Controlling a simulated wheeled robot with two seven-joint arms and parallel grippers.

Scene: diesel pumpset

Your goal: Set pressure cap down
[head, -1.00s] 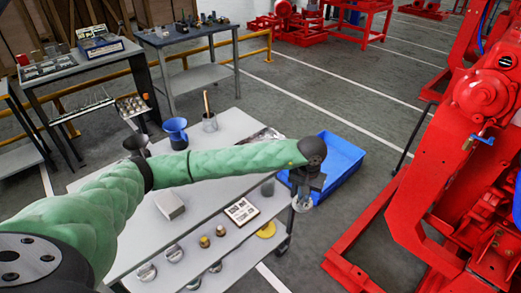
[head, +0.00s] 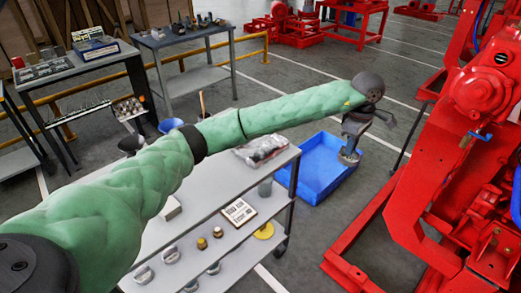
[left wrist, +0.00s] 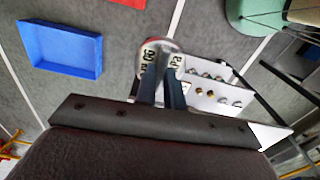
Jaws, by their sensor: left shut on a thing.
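My left gripper (head: 352,143) hangs at the end of the outstretched green arm, above the blue tray on the floor. It is shut on the pressure cap (head: 349,158), a small round silvery cap with its lower part showing below the fingers. In the left wrist view the pressure cap (left wrist: 158,46) sits between the two dark fingers (left wrist: 160,88), with dark lettering on its pale top. It is held in the air, clear of the cart. My right gripper is not in view.
The grey cart (head: 228,262) holds several round caps, two brass pieces (head: 209,238), a framed card (head: 239,212) and a yellow disc (head: 263,230). The blue tray (head: 325,185) is on the floor beside it. Red machinery (head: 440,190) stands at right.

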